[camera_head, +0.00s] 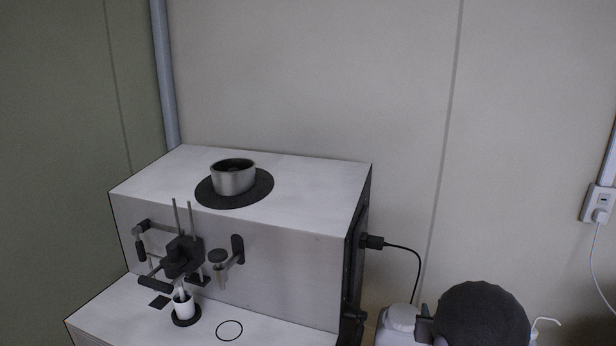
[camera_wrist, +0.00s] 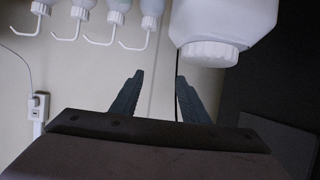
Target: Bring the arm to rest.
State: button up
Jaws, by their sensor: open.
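My gripper (camera_wrist: 159,90) shows in the wrist view, with its two dark fingers apart and nothing between them. The fingers point toward a pale wall, and no object touches them. My gripper cannot be made out in the head view. The soil analyser (camera_head: 280,258), a pale box with a lower front ledge, stands left of centre in the head view. A metal cup (camera_head: 233,180) sits on a black disc on its top. A small white cup (camera_head: 184,305) stands on a black round base on the ledge, below a dark stirrer-like fixture (camera_head: 182,255).
In the wrist view, which looks upside down, a white container (camera_wrist: 215,35) with a ribbed cap is at upper right. Several bottles with bent white spouts (camera_wrist: 104,38) are at upper left. A wall socket (camera_head: 599,203) and a black cable (camera_head: 415,262) show in the head view.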

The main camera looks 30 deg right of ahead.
jog(key=s+a+f+n+g+y+p, duration=0.2)
jog(key=a+g+y, duration=0.1)
jog(key=a, duration=0.9)
jog(key=s+a+f+n+g+y+p, duration=0.2)
jog(key=a+g+y, duration=0.15)
jog(key=a, duration=0.75)
jog(key=s+a+n+g+y+b, duration=0.1)
jog(key=s+a+n+g, duration=0.15)
jog(key=s+a, duration=0.45)
jog(key=s+a+n+g+y, duration=0.1)
jog(key=s+a+g, duration=0.25)
jog(key=a, duration=0.55)
jog(key=w+a+f+t+b, duration=0.1)
jog(key=a+f+t+b, duration=0.1)
jog(key=a+b, duration=0.3)
jog(key=shift+w+a+f+n+t+b, duration=0.25)
jog(key=shift+f+n+t+b, duration=0.15)
jog(key=shift+f, duration=0.3)
